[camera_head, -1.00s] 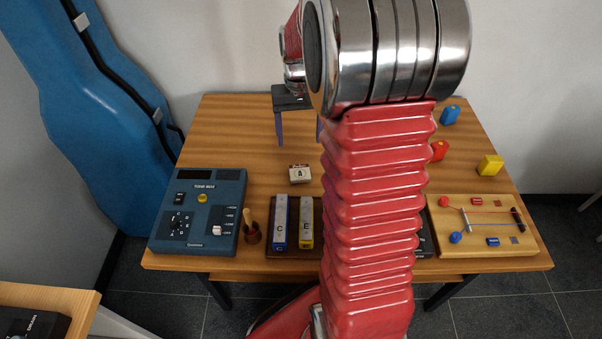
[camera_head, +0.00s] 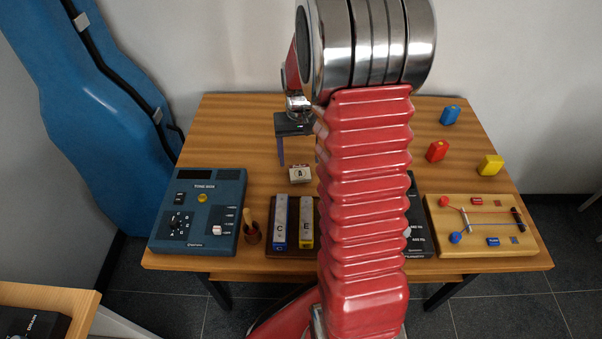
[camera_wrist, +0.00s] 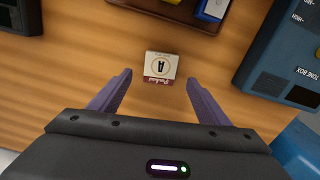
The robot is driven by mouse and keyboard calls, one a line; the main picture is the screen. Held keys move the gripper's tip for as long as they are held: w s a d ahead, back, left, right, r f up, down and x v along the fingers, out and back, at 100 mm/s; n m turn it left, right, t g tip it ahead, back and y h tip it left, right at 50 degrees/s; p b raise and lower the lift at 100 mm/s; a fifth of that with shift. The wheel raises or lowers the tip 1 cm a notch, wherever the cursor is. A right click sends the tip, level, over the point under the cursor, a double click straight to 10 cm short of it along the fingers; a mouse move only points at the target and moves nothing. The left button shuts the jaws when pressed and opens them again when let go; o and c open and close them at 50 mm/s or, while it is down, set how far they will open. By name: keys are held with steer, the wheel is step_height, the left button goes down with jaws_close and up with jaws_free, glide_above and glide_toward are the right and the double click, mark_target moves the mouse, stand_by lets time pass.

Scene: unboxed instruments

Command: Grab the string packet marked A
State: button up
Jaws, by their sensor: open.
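The string packet marked A (camera_head: 300,174) is a small cream packet with a dark red band and a letter A. It lies on the wooden table behind the chime bars. In the wrist view the packet (camera_wrist: 161,66) shows upside down, just beyond and between my fingertips. My gripper (camera_wrist: 158,82) is open and empty, with one purple finger on each side of the gap. In the head view my gripper (camera_head: 292,160) is behind the packet, with one finger partly hidden by my red arm.
The chime bars C (camera_head: 280,222) and E (camera_head: 306,222) stand in front of the packet. A blue tone box (camera_head: 200,212) is at the left. Blue (camera_head: 450,115), red (camera_head: 437,151) and yellow (camera_head: 490,165) blocks and a wooden string board (camera_head: 482,226) are at the right.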

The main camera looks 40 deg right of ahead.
mark_target(300, 172)
steer(key=shift+s+f, duration=0.1)
steer(key=shift+f, duration=2.45)
steer(key=shift+c, duration=0.7)
steer(key=c, duration=1)
steer(key=shift+r, duration=0.1)
step_height(300, 172, up, 10)
steer(key=shift+a, duration=0.1)
